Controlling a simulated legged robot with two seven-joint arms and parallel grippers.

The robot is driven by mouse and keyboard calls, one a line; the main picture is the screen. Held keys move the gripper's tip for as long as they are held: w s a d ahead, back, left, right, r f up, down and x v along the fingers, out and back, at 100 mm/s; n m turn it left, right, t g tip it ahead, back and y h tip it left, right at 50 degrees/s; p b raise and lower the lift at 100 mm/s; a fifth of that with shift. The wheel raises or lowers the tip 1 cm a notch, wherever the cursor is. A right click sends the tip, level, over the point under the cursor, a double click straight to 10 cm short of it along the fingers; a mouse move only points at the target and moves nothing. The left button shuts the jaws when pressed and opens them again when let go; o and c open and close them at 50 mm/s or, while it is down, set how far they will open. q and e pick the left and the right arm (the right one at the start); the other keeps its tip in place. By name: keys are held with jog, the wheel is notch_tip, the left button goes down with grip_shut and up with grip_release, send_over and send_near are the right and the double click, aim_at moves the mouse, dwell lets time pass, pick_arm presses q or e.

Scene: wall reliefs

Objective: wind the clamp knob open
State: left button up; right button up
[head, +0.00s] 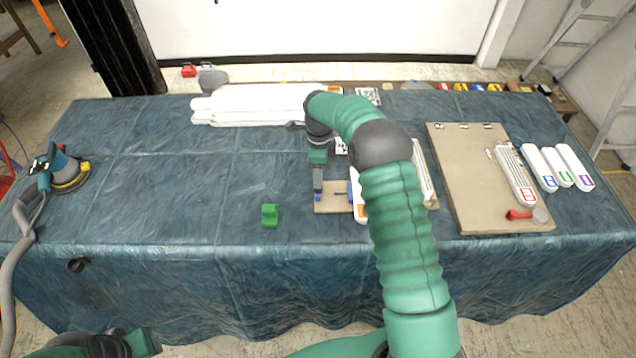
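A small wooden base (328,206) lies on the cloth-covered table near the middle, partly hidden behind my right arm. Blue and orange parts (358,210) and a small dark pin (340,194) show on or beside it. My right gripper (318,192) points down over the base's left end, with a small blue piece at its fingertips. I cannot tell whether this piece is the clamp knob, or whether the fingers grip it. My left arm shows only at the bottom left edge; its dark end (108,345) is low, in front of the table and far from the base, its fingers unclear.
A green block (269,215) stands left of the base. White rolls (260,104) lie behind. A large board (480,185) with a red-handled tool (520,215) and white numbered pieces (556,167) are at right. A sander (65,170) sits far left. The table's left middle is clear.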

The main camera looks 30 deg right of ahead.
jog(key=f, duration=0.5)
jog(key=shift+w+a, duration=0.1)
jog(key=shift+a, duration=0.2)
jog(key=shift+d, duration=0.15)
jog(key=shift+c, duration=1.2)
grip_shut()
